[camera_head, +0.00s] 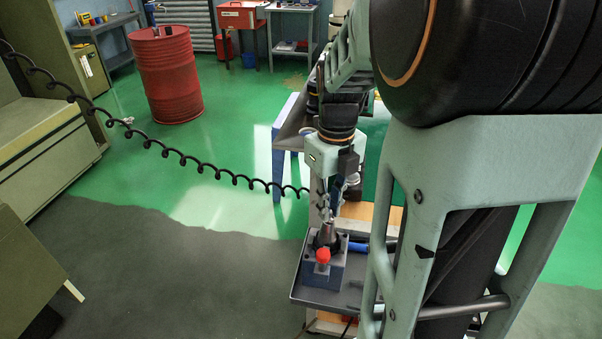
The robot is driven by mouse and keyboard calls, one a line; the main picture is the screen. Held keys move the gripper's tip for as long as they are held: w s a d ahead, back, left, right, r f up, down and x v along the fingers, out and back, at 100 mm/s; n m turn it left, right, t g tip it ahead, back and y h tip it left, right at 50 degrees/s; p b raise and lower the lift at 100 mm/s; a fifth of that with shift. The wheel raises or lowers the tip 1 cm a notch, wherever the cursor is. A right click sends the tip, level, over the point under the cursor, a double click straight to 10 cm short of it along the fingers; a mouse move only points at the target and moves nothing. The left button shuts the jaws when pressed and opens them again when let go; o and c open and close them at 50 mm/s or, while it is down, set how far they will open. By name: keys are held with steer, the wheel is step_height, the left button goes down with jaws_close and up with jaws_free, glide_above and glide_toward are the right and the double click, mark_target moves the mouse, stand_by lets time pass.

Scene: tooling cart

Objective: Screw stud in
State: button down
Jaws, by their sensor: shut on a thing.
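A metal tool holder (327,237) with its cone pointing up stands in a blue-grey clamping block (333,272) that has a red knob (322,256) on its front. My gripper (329,208) points down right above the narrow top of the cone. Its fingers are shut on a small metal piece, which seems to be the stud; it is mostly hidden by the fingers. Whether the stud touches the holder's top or stands just above it, I cannot tell at this size.
The block sits on a grey cart tray (318,297). A blue-handled tool (358,247) lies to its right. A black coiled cable (190,160) hangs across the left. A red drum (165,75) stands farther back. My arm hides much of the cart's right side.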

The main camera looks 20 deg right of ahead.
steer(key=m+p, duration=0.2)
steer(key=m, duration=0.1)
steer(key=shift+r+m, duration=0.15)
steer(key=shift+m, duration=0.15)
steer(key=shift+r+p, duration=0.15)
steer(key=shift+p, duration=0.55)
steer(key=shift+m+p, duration=0.4)
steer(key=shift+p, duration=0.55)
steer(key=shift+p, duration=1)
steer(key=shift+w+f+m, duration=0.1)
steer(key=shift+f+m, duration=0.2)
steer(key=shift+m, duration=0.3)
steer(key=shift+m, duration=0.8)
